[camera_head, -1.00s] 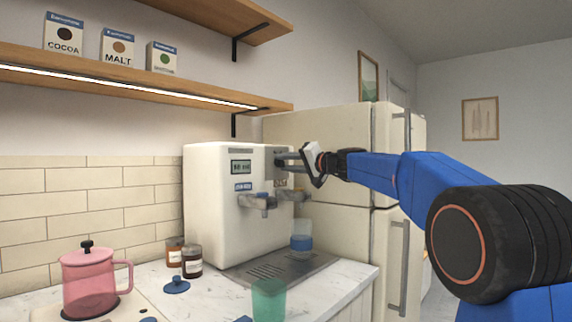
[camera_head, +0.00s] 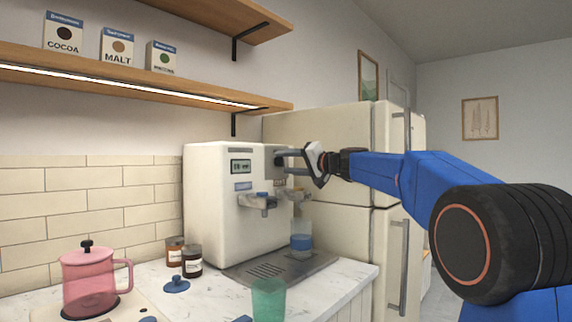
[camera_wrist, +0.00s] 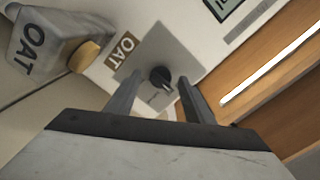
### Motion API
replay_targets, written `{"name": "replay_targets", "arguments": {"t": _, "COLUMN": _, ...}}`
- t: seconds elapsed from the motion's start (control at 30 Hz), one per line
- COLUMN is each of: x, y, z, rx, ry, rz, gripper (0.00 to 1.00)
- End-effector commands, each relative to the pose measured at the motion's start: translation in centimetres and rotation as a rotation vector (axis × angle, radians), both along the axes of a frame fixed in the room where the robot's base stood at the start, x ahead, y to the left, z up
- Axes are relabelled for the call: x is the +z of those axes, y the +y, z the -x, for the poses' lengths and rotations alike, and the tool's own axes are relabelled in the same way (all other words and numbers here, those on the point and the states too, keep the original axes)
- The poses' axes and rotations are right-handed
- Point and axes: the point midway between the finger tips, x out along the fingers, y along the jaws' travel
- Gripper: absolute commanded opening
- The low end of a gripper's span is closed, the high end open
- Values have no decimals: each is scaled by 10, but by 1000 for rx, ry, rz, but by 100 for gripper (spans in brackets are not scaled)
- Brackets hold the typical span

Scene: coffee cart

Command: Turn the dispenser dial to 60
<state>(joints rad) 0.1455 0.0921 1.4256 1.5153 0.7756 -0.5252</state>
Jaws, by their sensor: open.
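The white dispenser (camera_head: 212,205) stands on the counter with a small display (camera_head: 241,166) on its front. The display's digits are too blurred to read surely. In the wrist view the dark dial (camera_wrist: 161,78) sits on a grey plate beside an OAT label (camera_wrist: 123,49).
Below are dispenser taps (camera_head: 262,201), a cup with a blue band (camera_head: 301,242) on the drip tray (camera_head: 262,272), and a green cup (camera_head: 268,299). A pink pitcher (camera_head: 88,283) and jars (camera_head: 191,261) stand left. A fridge (camera_head: 340,215) is behind.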

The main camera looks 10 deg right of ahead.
Motion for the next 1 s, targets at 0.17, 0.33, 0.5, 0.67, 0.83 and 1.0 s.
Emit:
{"name": "replay_targets", "arguments": {"t": 0.17, "x": 1, "y": -18, "z": 24, "rx": -3, "ry": -1, "rz": 0, "gripper": 48}}
{"name": "replay_targets", "arguments": {"t": 0.33, "x": 1, "y": -39, "z": 52, "rx": -4, "ry": -2, "rz": 1, "gripper": 48}}
{"name": "replay_targets", "arguments": {"t": 0.5, "x": 1, "y": -58, "z": 79, "rx": -4, "ry": -1, "rz": 1, "gripper": 48}}
{"name": "replay_targets", "arguments": {"t": 0.67, "x": 0, "y": -77, "z": 104, "rx": -4, "ry": -1, "rz": 1, "gripper": 48}}
{"name": "replay_targets", "arguments": {"t": 0.83, "x": 0, "y": -90, "z": 123, "rx": -1, "ry": 0, "rz": 1, "gripper": 48}}
{"name": "replay_targets", "arguments": {"t": 1.0, "x": 0, "y": -97, "z": 133, "rx": -1, "ry": 1, "rz": 0, "gripper": 48}}
